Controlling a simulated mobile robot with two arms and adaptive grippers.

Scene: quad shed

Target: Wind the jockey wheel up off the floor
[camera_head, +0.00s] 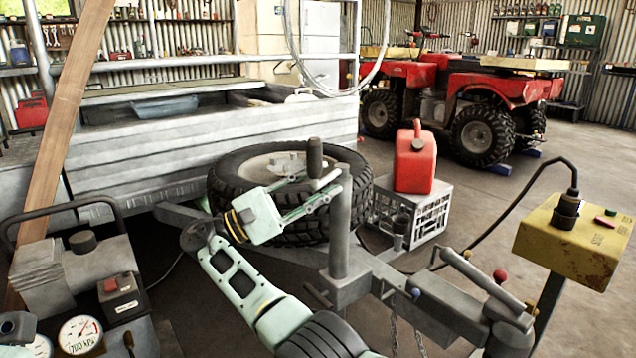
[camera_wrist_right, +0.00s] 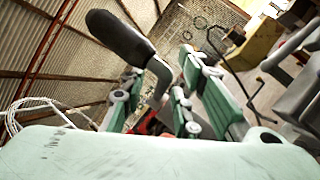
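The jockey wheel's upright grey tube (camera_head: 340,220) stands at the trailer's drawbar, right of centre in the head view. At its top is a crank with a dark upright grip (camera_head: 315,158). The wheel at its foot is hidden. My right gripper (camera_head: 325,190) is beside the crank, just below the grip, its fingers pointing towards the tube. In the right wrist view the black grip (camera_wrist_right: 120,38) and its bent metal arm (camera_wrist_right: 157,78) show between the spread green fingers (camera_wrist_right: 160,88), with gaps beside the arm. My left gripper is not in view.
A spare tyre (camera_head: 225,185) lies behind my gripper. A red fuel can (camera_head: 415,165) stands on a white crate (camera_head: 432,215) to the right. A yellow control box (camera_head: 575,250) and drawbar coupling (camera_head: 490,310) are at front right. A compressor (camera_head: 75,275) is at left.

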